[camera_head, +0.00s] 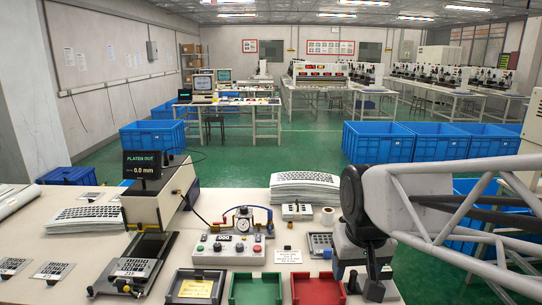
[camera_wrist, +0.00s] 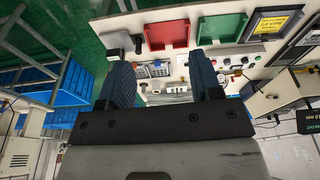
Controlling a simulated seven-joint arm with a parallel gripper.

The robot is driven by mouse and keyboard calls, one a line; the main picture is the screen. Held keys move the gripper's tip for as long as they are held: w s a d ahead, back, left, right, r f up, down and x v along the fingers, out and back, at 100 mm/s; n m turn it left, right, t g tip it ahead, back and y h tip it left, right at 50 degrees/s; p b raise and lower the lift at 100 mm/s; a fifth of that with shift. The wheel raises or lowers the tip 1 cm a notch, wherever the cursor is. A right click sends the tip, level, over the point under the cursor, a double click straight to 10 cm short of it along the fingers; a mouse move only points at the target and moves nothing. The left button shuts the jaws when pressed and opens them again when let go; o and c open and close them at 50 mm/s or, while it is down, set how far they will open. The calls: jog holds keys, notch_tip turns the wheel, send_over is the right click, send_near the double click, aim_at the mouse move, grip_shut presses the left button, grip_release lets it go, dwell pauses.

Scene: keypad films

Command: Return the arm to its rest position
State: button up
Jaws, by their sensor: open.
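My gripper (camera_head: 363,284) hangs over the right front of the bench in the head view, with my arm reaching in from the right. In the wrist view my gripper (camera_wrist: 161,62) shows two dark blue fingers spread wide apart. Nothing is held between them. The red tray (camera_head: 317,289) is just left of my gripper in the head view. The wrist view shows the red tray (camera_wrist: 166,32) beyond the fingers. The exact height of the fingertips above the bench is hard to tell.
Left of the red tray are a green tray (camera_head: 256,289) and a dark tray with a yellow label (camera_head: 196,289). A control box (camera_head: 229,250) and a press (camera_head: 158,190) reading PLATEN OUT stand behind. Blue crates (camera_head: 377,142) stand on the floor beyond.

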jog(key=s+d+f, duration=0.2)
jog(key=s, duration=0.7)
jog(key=shift+s+d+f+m, duration=0.25)
jog(key=shift+s+d+m, duration=0.1)
jog(key=shift+d+m, duration=0.05)
dwell(0.7)
